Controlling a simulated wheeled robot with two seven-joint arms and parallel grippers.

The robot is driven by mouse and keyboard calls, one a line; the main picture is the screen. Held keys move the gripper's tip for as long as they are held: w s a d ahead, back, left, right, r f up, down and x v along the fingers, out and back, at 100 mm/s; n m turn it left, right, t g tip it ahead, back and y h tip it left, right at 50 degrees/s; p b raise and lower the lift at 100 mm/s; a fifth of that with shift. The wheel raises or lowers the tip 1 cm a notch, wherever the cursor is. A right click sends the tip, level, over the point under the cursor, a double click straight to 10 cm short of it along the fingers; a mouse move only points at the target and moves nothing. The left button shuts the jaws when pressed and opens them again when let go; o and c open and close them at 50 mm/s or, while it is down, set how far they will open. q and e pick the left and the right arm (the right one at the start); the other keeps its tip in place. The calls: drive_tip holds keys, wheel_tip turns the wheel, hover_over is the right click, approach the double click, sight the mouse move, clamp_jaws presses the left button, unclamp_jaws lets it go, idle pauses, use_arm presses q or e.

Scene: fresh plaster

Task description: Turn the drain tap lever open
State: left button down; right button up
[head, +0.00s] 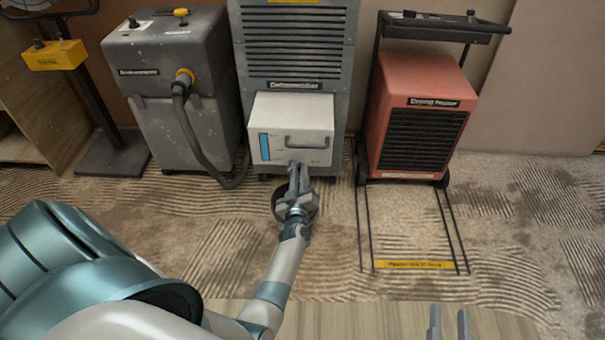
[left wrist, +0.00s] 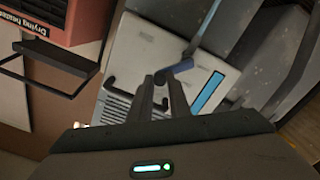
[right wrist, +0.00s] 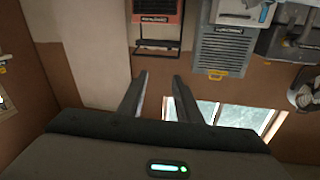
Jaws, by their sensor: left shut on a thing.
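The drain tap is low on the front of the white tank (head: 318,119) of the grey dehumidifier (head: 292,45). My left gripper (head: 298,170) is at the tank's lower front, its fingers closed on the drain tap lever. The fingers hide the gripped end, so the lever's exact angle is hard to tell. My right gripper (head: 448,322) is at the bottom edge of the head view. Its fingers (right wrist: 159,78) are apart and empty.
A dark round bucket (head: 281,206) sits on the floor below the tap, partly behind my left gripper. A red drying heater (head: 410,75) stands right and a grey machine with a hose (head: 160,100) left. The ridged floor (head: 510,220) at right is mostly clear.

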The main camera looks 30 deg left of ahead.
sight(288, 171)
use_arm(q)
drive_tip(key=n, duration=0.2)
drive_tip(key=s+a+r+n, duration=0.1)
drive_tip(key=n, duration=0.1)
drive_tip(key=a+n, duration=0.1)
drive_tip(key=n, duration=0.2)
drive_tip(key=shift+s+a+r, duration=0.15)
drive_tip(key=shift+s+a, duration=0.1)
drive_tip(key=shift+s+a+n, duration=0.2)
drive_tip(key=shift+a+n, duration=0.15)
drive_tip(key=shift+n, duration=0.55)
use_arm(e)
drive_tip(key=shift+w+d+f+g, duration=0.1)
drive_tip(key=shift+d+f+g, duration=0.1)
drive_tip(key=shift+f+g, duration=0.55)
drive_tip(key=shift+t, duration=0.25)
use_arm(q)
drive_tip(key=c, duration=1.7)
unclamp_jaws()
drive_tip(key=shift+o, duration=0.2)
use_arm(e)
drive_tip(key=shift+f, duration=0.1)
